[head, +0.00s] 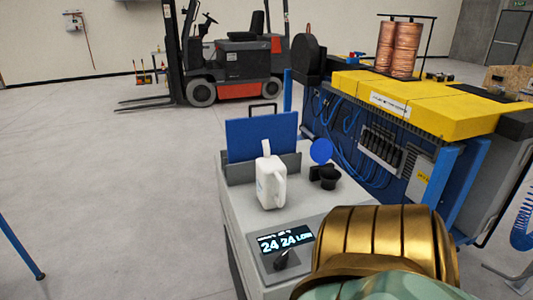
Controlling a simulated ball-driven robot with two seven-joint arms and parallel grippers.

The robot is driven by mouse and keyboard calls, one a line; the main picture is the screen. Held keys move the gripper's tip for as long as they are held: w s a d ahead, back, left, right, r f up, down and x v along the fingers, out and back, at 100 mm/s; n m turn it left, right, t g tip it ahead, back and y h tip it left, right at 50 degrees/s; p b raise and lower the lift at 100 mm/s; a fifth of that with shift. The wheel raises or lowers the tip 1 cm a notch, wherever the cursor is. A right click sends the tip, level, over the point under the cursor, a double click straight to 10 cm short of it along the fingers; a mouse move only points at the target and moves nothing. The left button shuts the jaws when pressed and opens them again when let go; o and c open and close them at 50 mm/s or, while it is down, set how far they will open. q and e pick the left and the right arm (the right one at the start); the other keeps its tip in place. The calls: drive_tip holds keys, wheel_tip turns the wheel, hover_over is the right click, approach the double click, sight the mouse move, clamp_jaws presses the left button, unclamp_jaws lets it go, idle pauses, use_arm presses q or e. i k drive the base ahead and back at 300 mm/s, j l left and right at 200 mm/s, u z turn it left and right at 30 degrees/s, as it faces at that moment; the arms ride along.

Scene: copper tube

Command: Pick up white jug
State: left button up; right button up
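The white jug (268,187) stands upright on top of a light grey cabinet (239,212), near the middle of the head view. Its handle is on the right side, and a narrow white part sticks up at its top left. Faint blue markings show on its left side. Nothing is touching the jug from above or in front. Neither my left nor my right gripper's fingers show in this view.
Behind the jug a blue panel (261,136) stands in a grey holder. Black cups (325,176) and a blue disc (321,151) are to its right. A display panel (285,243) with a dark knob is in front. A yellow-topped machine (430,103) stands right; a forklift (235,60) stands behind.

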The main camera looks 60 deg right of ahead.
sight(271, 172)
drive_tip(key=i+z, duration=0.15)
drive_tip(key=z, duration=0.25)
drive_tip(key=i+z, duration=0.15)
drive_tip(key=z, duration=0.25)
drive_tip(key=i+j+z, duration=0.15)
drive_tip(key=z, duration=0.3)
